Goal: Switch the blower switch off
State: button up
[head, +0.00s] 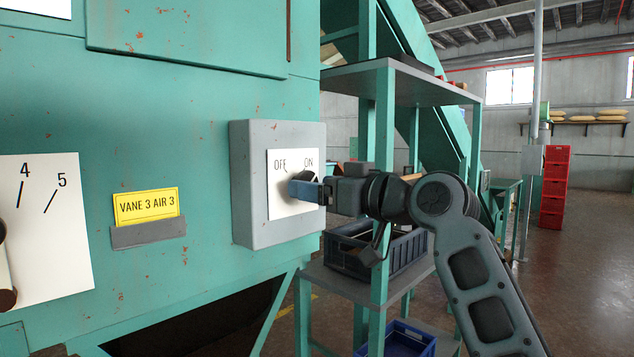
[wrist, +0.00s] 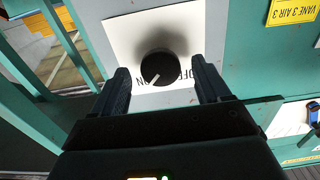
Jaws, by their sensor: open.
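The blower switch is a grey box (head: 242,185) on the green machine, with a white plate (head: 278,207) marked OFF and ON. Its round black knob (wrist: 163,66) shows in the wrist view, where the labels appear upside down. The knob's white pointer line slants down-left there, towards the ON label. My gripper (head: 304,190) is at the plate in the head view, hiding most of the knob. In the wrist view my open gripper (wrist: 160,72) has one finger on each side of the knob, with a gap showing on both sides. Contact is not visible.
A yellow label (head: 148,205) reading VANE 3 AIR 3 and a numbered white dial plate (head: 45,235) are left of the box. A green rack (head: 384,200) with a blue crate (head: 408,252) stands right behind my arm. Red crates (head: 554,185) stand farther back.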

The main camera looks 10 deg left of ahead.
jog(key=shift+w+a, duration=0.25)
jog(key=shift+a, duration=0.05)
jog(key=shift+c, duration=0.3)
jog(key=c, duration=1)
